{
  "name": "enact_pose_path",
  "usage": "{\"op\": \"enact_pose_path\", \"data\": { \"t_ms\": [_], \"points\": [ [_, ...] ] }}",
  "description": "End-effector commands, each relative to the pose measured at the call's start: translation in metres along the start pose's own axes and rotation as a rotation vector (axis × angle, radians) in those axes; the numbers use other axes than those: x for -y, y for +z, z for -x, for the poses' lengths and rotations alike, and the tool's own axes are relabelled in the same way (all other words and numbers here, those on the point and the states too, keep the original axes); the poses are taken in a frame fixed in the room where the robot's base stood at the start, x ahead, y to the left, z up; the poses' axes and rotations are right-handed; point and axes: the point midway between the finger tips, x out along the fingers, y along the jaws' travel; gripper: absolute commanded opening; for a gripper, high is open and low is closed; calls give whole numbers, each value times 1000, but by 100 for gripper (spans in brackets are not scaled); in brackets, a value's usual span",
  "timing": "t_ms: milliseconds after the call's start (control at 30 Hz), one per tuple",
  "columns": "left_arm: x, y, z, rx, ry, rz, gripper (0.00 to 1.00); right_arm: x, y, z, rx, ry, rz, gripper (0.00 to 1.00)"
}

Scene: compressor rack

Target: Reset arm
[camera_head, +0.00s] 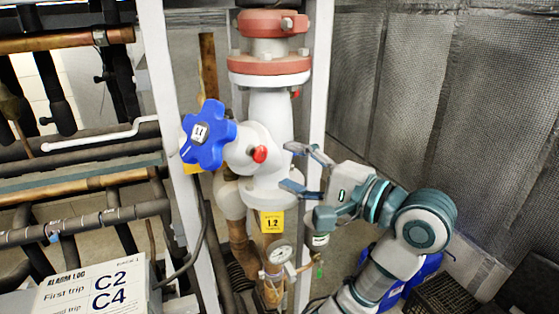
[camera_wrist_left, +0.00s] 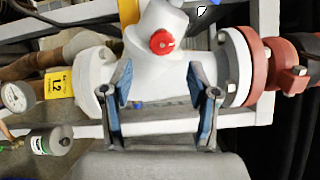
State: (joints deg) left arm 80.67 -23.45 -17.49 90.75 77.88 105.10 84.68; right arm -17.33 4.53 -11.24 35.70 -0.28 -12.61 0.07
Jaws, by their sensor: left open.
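My left gripper (camera_head: 286,167) is open in the head view, its two fingers pointing left at the white valve body (camera_head: 269,120). Its arm (camera_head: 395,235) shows at the lower right. The left wrist view also shows this gripper (camera_wrist_left: 160,72), with its blue-padded fingers spread apart and nothing held between them. Behind the fingers is the white valve body (camera_wrist_left: 180,68) with a red button-like cap (camera_wrist_left: 162,41). I cannot tell whether the fingertips touch the valve. My right gripper is not in view.
A blue handwheel (camera_head: 208,134) sits left of the valve, a red flange (camera_head: 269,65) above. White posts (camera_head: 314,90) stand close by. A sign (camera_head: 95,290) is at lower left, mesh panels (camera_head: 420,95) at right.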

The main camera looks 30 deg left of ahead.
Motion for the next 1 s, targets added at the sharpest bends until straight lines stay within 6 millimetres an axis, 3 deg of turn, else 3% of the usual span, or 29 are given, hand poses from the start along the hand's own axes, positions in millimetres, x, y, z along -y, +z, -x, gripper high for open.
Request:
{"op": "enact_pose_path", "data": {
  "t_ms": [233, 733, 867, 1000],
  "points": [
    [0, -1, 25, -1, 0, -1, 60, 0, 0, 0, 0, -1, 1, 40],
    [-4, -8, 21, 25, -15, -44, 60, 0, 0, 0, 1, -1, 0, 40],
    [-23, -51, 4, 170, -131, -319, 60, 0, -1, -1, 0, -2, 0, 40],
    [-77, -143, -9, 424, -399, -894, 60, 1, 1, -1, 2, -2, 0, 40]
  ]
}}
